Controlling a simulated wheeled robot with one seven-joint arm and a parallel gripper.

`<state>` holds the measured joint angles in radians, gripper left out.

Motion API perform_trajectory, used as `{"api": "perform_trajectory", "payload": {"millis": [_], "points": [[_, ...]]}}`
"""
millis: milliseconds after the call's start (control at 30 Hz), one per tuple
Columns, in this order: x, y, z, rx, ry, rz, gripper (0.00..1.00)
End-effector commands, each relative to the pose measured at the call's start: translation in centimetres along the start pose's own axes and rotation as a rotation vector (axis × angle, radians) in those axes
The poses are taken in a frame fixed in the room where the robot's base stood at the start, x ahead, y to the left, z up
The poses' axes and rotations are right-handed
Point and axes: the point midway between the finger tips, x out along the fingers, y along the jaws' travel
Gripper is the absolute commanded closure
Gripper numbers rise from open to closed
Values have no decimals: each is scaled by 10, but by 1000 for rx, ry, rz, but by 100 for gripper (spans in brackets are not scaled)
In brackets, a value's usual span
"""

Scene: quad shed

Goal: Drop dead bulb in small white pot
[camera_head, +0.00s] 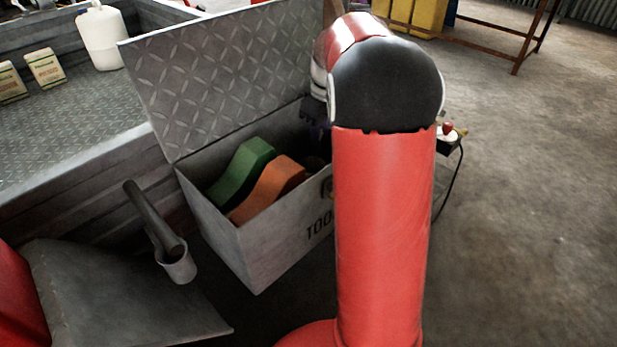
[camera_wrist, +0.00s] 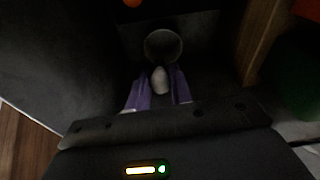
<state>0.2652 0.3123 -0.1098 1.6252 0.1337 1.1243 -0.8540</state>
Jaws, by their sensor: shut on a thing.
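In the head view my gripper (camera_head: 317,130) is low inside the open toolbox, mostly hidden behind my red arm. The bulb cannot be made out there.
The open metal toolbox (camera_head: 262,262) holds a green block (camera_head: 240,170) and an orange block (camera_head: 268,186). Its raised lid (camera_head: 225,75) stands at the back left. A grey cup (camera_head: 180,269) with a dark cylinder is left of it. Concrete floor (camera_head: 530,200) is clear at right.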

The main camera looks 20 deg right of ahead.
Motion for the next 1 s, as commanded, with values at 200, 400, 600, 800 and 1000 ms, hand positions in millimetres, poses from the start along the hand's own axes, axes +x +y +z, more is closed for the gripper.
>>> {"api": "perform_trajectory", "payload": {"millis": [200,400,600,800,1000], "points": [[32,0,4,1,-1,-1,91],[42,0,5,1,0,0,91],[40,0,5,1,0,0,91],[40,0,5,1,0,0,56],[40,0,5,1,0,0,53]]}}
